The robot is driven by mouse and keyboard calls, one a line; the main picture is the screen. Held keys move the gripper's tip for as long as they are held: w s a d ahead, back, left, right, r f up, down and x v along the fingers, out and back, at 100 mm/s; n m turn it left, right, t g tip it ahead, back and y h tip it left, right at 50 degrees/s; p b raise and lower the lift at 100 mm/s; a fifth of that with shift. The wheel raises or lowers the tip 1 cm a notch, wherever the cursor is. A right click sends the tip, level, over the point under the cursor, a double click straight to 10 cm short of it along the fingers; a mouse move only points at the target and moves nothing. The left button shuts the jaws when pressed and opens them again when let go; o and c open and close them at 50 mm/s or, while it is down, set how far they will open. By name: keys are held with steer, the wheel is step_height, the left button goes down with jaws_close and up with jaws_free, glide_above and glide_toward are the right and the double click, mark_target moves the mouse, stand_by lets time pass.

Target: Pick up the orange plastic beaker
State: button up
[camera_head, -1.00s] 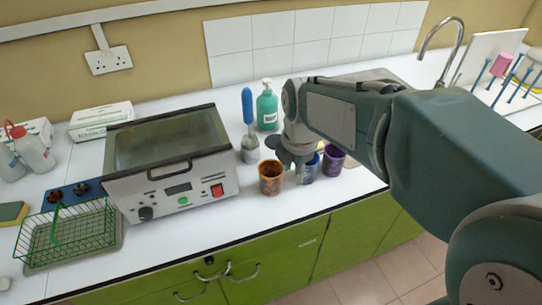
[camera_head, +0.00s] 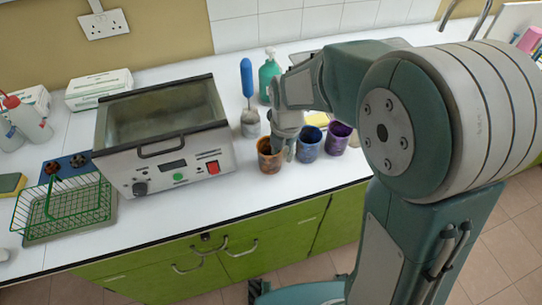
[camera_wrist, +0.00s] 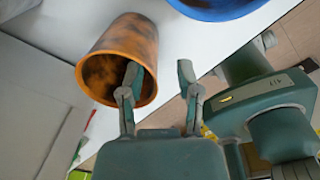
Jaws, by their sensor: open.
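The orange plastic beaker (camera_head: 266,163), stained dark, stands upright near the counter's front edge, right of the metal bath. In the wrist view the beaker (camera_wrist: 130,40) has its dark mouth turned toward the camera. My gripper (camera_wrist: 158,72) is open. Its left finger overlaps the beaker's mouth and looks to be inside the rim; the right finger is outside, to the right, with the wall between them. I cannot tell whether either finger touches the wall. In the head view my gripper (camera_head: 281,152) points down at the beaker's right side and partly hides it.
A blue beaker (camera_head: 309,143) and a purple beaker (camera_head: 337,137) stand close on the right. Behind are a blue-handled brush in a holder (camera_head: 250,122) and a green bottle (camera_head: 270,75). The metal bath (camera_head: 165,145) stands close on the left.

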mark_target(277, 170)
step_height(277, 170, down, 2)
steer(key=shift+w+a+f, duration=0.1)
steer(key=shift+f, duration=0.1)
steer(key=shift+a+f, duration=0.15)
steer(key=shift+f, duration=0.05)
steer(key=shift+a, duration=0.3)
steer(key=shift+d, duration=0.15)
jaws_close()
steer(key=shift+d, duration=0.15)
steer(key=shift+r, duration=0.1)
